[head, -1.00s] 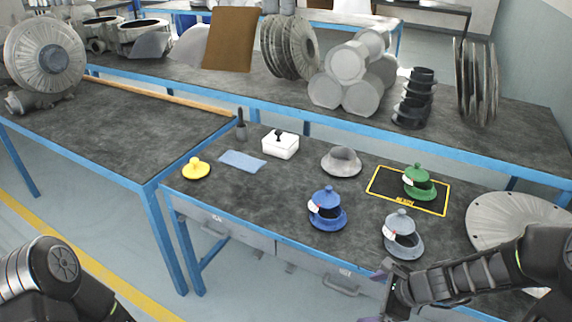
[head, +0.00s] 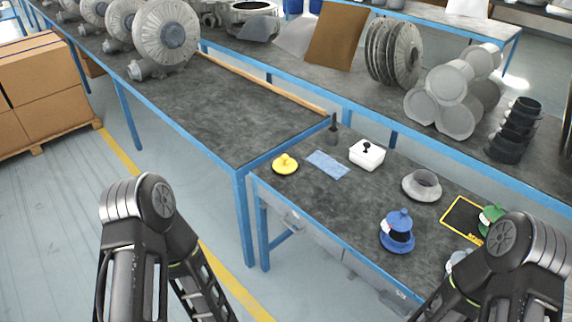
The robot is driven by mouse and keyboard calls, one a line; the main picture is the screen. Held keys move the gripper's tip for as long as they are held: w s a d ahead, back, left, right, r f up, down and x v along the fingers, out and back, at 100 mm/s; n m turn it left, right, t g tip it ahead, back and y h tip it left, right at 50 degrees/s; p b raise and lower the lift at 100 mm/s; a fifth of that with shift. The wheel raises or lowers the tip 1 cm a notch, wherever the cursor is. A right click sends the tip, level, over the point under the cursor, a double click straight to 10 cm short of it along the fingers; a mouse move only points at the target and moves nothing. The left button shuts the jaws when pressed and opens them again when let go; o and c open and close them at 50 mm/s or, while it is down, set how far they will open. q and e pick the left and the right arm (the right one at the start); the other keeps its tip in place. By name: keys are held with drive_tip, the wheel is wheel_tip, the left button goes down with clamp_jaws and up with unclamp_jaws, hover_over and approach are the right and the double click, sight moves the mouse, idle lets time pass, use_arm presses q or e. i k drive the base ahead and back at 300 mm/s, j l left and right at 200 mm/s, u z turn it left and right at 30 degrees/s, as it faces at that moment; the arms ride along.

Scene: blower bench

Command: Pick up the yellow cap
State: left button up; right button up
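The yellow cap (head: 285,164) sits on the dark bench top (head: 300,200) near its left end, a low round piece with a knob on top. Nothing touches it. My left arm stands at the lower left, in front of the bench and left of the cap; its gripper is outside the picture. My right arm comes in at the lower right, well away from the cap, and its gripper is also out of sight.
A blue cloth (head: 328,164) and a white box (head: 367,154) lie right of the cap. A blue capped piece (head: 397,231), a grey flanged ring (head: 421,186) and a green piece (head: 490,217) stand further right.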

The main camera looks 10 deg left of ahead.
sight(284, 166)
drive_tip(key=j+z, duration=0.1)
drive_tip(key=z, duration=1.35)
drive_tip(key=j+z, duration=0.35)
drive_tip(key=k+j+z, duration=0.1)
drive_tip(key=j+z, duration=0.25)
drive_tip(key=j, duration=0.15)
drive_tip(key=k+j+z, duration=0.15)
drive_tip(key=j+z, duration=0.2)
drive_tip(key=k+j+z, duration=0.15)
drive_tip(key=j+z, duration=0.15)
drive_tip(key=j, duration=0.15)
drive_tip(key=k+j+z, duration=0.2)
drive_tip(key=j+z, duration=0.15)
drive_tip(key=k+j+z, duration=0.35)
drive_tip(key=k+j, duration=0.45)
drive_tip(key=k+j+z, duration=0.15)
drive_tip(key=k+j, duration=0.3)
drive_tip(key=k, duration=0.2)
drive_tip(key=k+j, duration=0.4)
drive_tip(key=k, duration=0.2)
drive_tip(key=i+z, duration=0.05)
